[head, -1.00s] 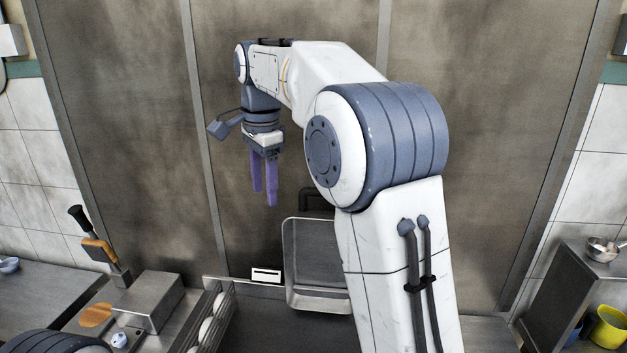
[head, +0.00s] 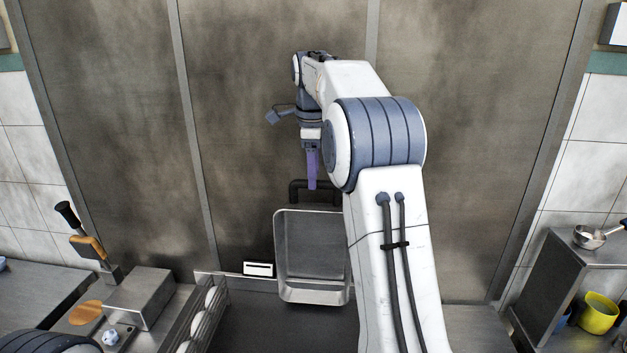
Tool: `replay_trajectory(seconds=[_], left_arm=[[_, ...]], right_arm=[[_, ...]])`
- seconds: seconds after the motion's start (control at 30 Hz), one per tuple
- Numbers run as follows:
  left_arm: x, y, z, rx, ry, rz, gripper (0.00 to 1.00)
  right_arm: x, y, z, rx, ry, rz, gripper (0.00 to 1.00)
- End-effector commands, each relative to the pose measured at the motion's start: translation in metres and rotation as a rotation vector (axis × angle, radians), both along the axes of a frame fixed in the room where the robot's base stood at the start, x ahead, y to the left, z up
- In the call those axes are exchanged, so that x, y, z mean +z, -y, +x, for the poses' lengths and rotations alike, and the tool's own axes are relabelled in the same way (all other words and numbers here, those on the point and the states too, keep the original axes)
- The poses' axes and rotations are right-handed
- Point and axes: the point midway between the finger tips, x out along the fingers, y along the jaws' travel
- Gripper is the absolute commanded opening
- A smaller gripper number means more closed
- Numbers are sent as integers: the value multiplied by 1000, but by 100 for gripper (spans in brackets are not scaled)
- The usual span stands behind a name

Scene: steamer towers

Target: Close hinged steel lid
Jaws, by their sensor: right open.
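The steel lid (head: 312,262) stands raised and open near the middle of the head view, its shallow pan-like inner side facing me. A dark bar handle (head: 297,192) shows at its top edge. My right gripper (head: 312,186) points down with purple fingers, at the handle in the picture. The fingers overlap each other from this angle, and I cannot tell whether they touch the handle. The gripper is open and holds nothing I can see. My right arm hides the lid's right edge. My left gripper is out of view.
A steel block (head: 148,298) and a dark-handled tool (head: 90,246) are at the left. A rack of white round things (head: 208,305) stands left of the lid. A side table at the right carries a metal pan (head: 590,238), with a yellow cup (head: 598,313) below.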

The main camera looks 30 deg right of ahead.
Motion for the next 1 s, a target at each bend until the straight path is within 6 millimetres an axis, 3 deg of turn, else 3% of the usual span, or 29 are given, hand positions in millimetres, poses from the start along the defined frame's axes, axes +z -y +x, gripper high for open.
replay_trajectory(seconds=[0.2,0.47,0.6,0.63,1.0], left_arm=[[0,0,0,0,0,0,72],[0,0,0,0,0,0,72],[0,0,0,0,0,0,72],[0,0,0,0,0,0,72],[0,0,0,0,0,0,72]], right_arm=[[-15,1,2,0,-1,1,57],[-16,2,2,1,0,0,57],[-16,2,2,1,0,0,3],[-16,2,2,1,0,0,0],[-16,1,2,1,0,0,0]])
